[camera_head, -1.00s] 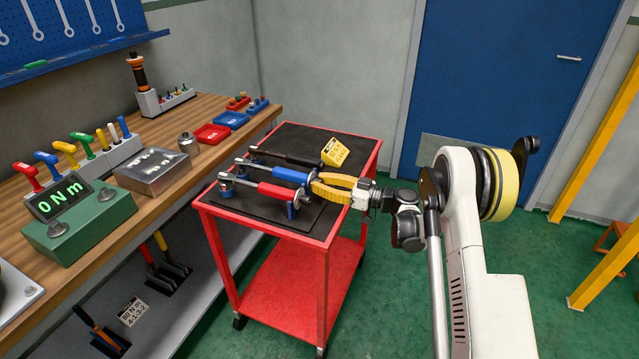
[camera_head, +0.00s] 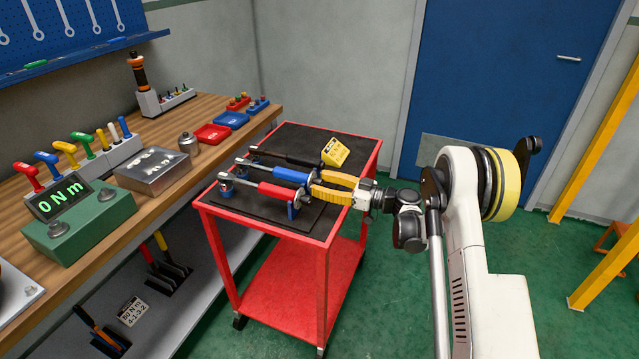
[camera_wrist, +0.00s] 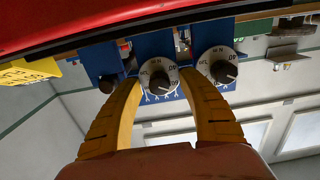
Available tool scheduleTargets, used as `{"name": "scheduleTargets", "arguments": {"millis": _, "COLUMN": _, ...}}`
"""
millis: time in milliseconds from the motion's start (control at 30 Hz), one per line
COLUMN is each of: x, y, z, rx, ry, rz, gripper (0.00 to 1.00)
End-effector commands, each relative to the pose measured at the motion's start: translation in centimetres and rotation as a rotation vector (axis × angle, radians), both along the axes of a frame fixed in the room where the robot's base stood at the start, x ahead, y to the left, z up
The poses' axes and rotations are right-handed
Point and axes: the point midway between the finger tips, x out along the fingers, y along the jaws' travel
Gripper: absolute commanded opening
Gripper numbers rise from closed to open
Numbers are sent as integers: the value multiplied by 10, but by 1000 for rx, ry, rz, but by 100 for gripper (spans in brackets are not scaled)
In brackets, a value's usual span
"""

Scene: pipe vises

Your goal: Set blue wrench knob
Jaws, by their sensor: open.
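In the wrist view, a black knob on a white numbered dial (camera_wrist: 159,79) sits between the open fingertips of my gripper (camera_wrist: 160,84). By its middle place it appears to be the blue wrench's knob. The left finger comes close to the dial; contact cannot be told.
A second dial knob (camera_wrist: 223,71) stands close beside the right finger, and a dark knob (camera_wrist: 107,83) beside the left one. A yellow tag block (camera_head: 335,152) stands at the cart's back. The workbench (camera_head: 105,205) at left holds a green tester (camera_head: 90,232) reading 0 Nm.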

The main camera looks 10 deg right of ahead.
Motion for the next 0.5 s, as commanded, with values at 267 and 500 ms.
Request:
{"name": "scheduleTargets", "arguments": {"millis": 267, "x": -26, "y": -48, "z": 0, "rx": 0, "ry": 0, "rz": -5, "gripper": 47}}
{"name": "scheduleTargets", "arguments": {"millis": 500, "x": -49, "y": -87, "z": 0, "rx": 0, "ry": 0, "rz": -3, "gripper": 47}}
